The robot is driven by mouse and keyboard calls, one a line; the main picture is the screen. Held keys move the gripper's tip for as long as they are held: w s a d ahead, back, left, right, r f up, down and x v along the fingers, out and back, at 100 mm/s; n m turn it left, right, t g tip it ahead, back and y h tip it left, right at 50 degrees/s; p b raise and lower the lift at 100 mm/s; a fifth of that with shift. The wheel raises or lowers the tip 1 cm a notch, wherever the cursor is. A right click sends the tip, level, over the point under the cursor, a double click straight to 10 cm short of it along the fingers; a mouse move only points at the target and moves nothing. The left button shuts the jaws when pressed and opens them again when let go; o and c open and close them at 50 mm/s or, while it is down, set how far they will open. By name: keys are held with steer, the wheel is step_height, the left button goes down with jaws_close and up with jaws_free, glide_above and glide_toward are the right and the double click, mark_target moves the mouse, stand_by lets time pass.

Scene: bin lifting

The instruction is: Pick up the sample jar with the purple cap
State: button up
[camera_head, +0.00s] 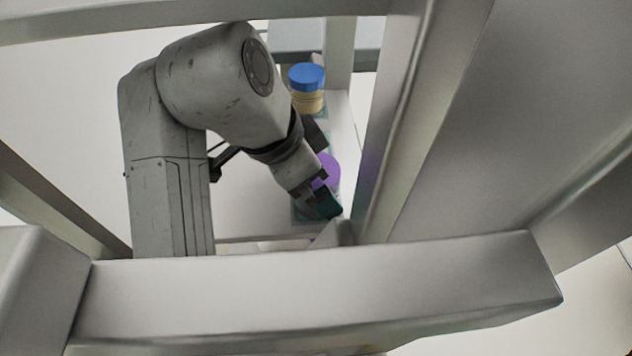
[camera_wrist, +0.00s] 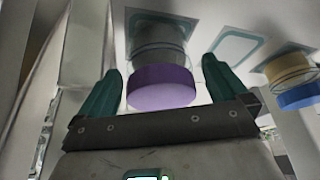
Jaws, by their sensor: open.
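The sample jar with the purple cap (camera_wrist: 160,86) shows in the wrist view between the two teal fingers of my gripper (camera_wrist: 163,88). Its body is clear with grey contents, and it stands on a teal-outlined square. The fingers are apart, with a gap between the cap and each finger. In the head view the purple cap (camera_head: 328,169) is partly hidden behind my gripper (camera_head: 322,203), which is low at the jar's near side. Contact with the jar cannot be told.
A jar with a blue cap and tan contents (camera_head: 306,88) stands farther back; it is at the right in the wrist view (camera_wrist: 295,82). An empty teal-outlined square (camera_wrist: 233,46) lies between the jars. A grey upright post (camera_head: 385,120) stands close to the right of my gripper.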

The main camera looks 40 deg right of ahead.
steer(key=shift+s+d, duration=0.15)
steer(key=shift+d, duration=0.55)
steer(key=shift+f, duration=0.55)
steer(key=shift+c, duration=0.3)
steer(key=c, duration=1)
steer(key=shift+c, duration=0.6)
steer(key=shift+r, duration=0.15)
